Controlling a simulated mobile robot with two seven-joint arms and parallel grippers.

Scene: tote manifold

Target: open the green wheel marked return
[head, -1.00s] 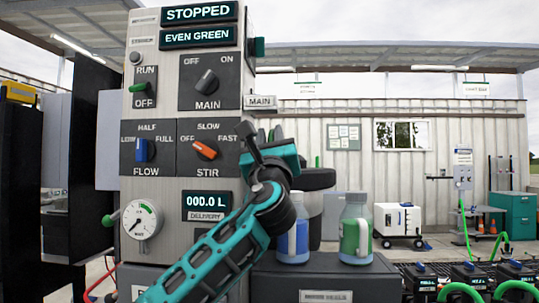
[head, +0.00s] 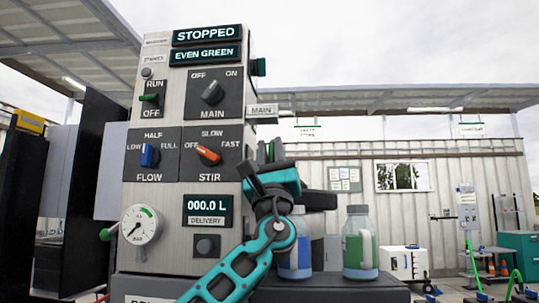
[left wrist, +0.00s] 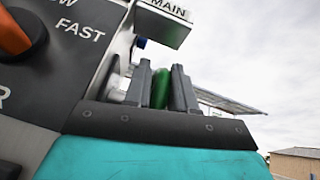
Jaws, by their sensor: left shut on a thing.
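My left gripper (head: 270,153) is at the right side of the grey control panel, below the MAIN sign (head: 262,111). In the left wrist view its two grey fingers are shut on a green wheel (left wrist: 160,88), which shows only as a narrow green strip between them. The rest of this wheel is hidden by the fingers and the panel edge. No return mark is readable on it. My right gripper is not in view.
The panel front carries an orange STIR knob (head: 208,155), a blue FLOW knob (head: 149,155) and a MAIN knob (head: 212,92). The screen (head: 206,34) reads STOPPED. A blue-labelled bottle (head: 296,262) and a green-labelled bottle (head: 359,245) stand on a dark ledge beside my arm.

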